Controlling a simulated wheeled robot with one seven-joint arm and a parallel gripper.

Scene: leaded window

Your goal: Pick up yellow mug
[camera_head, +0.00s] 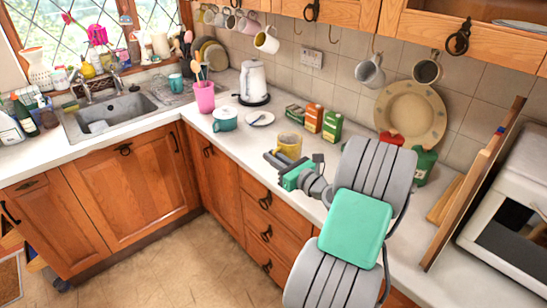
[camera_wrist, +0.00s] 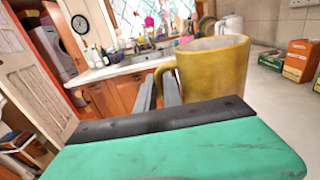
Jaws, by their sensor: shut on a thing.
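The yellow mug (camera_head: 289,144) is upright at the counter's front part, just beyond my gripper (camera_head: 277,162) in the head view. In the wrist view the mug (camera_wrist: 215,72) fills the upper middle right, with its handle (camera_wrist: 161,78) towards the left. My gripper's two grey fingers (camera_wrist: 161,94) are close together at the handle, and my gripper is shut on the mug there. The fingers hide part of the handle, and the green gripper body hides the mug's base. I cannot tell whether the mug touches the counter.
Green and orange boxes (camera_head: 314,118) stand behind the mug. A teal pot (camera_head: 225,120), a pink utensil holder (camera_head: 205,97) and a white kettle (camera_head: 253,82) stand to the left. Mugs hang from hooks above. A large plate (camera_head: 410,112) leans on the wall at right.

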